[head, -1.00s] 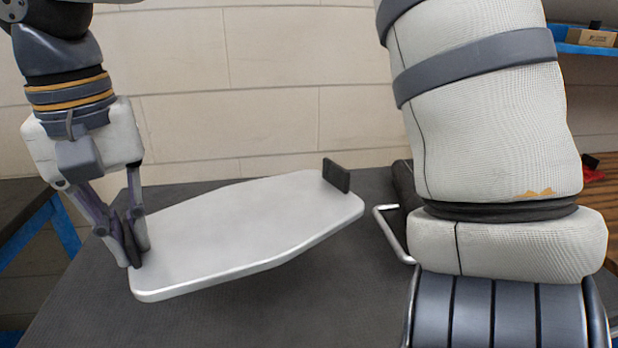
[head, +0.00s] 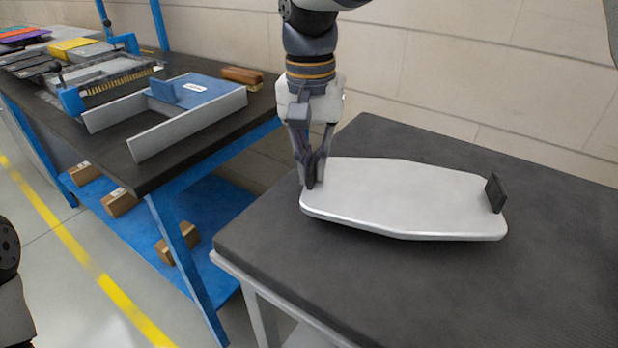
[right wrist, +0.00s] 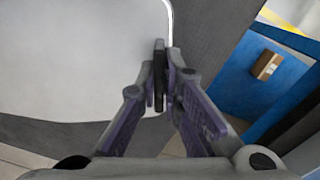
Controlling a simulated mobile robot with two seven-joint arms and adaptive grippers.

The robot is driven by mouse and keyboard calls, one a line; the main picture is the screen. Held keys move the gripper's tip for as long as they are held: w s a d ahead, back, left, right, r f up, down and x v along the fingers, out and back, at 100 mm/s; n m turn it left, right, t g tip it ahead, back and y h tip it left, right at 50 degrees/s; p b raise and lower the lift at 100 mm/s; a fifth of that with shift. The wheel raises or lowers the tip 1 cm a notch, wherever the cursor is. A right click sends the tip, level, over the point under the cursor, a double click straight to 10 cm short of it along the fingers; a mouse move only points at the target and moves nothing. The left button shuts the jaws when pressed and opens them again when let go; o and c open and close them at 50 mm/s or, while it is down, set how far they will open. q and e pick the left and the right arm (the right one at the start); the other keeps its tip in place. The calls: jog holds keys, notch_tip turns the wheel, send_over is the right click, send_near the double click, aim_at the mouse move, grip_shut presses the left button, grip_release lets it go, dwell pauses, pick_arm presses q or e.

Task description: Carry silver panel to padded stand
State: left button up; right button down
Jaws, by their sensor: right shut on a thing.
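The silver panel (head: 395,195) is a flat plate with cut corners and a black upright handle (head: 495,193) at its right end. It is over the dark top of the padded stand (head: 400,285); I cannot tell whether it touches the top. My right gripper (head: 313,182) is at the panel's left end, shut on a dark handle there. In the right wrist view the fingers (right wrist: 161,78) close on the dark handle (right wrist: 159,75) at the edge of the pale panel (right wrist: 70,60). My left gripper does not show.
A blue workbench (head: 185,160) stands at the left with a blue-and-grey frame part (head: 195,100) and several other parts. Cardboard boxes (head: 120,202) lie on its lower shelf. A pale block wall (head: 440,70) is behind. The stand's top is clear in front of the panel.

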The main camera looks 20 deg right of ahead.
jog(key=f, duration=0.3)
jog(key=shift+w+a+f, duration=0.1)
jog(key=shift+w+f, duration=0.15)
jog(key=shift+f, duration=0.05)
jog(key=shift+r, duration=0.1)
jog(key=c, duration=1.8)
grip_release()
jog(key=shift+o, duration=0.2)
notch_tip(320, 180, up, 12)
jog(key=shift+a, duration=0.15)
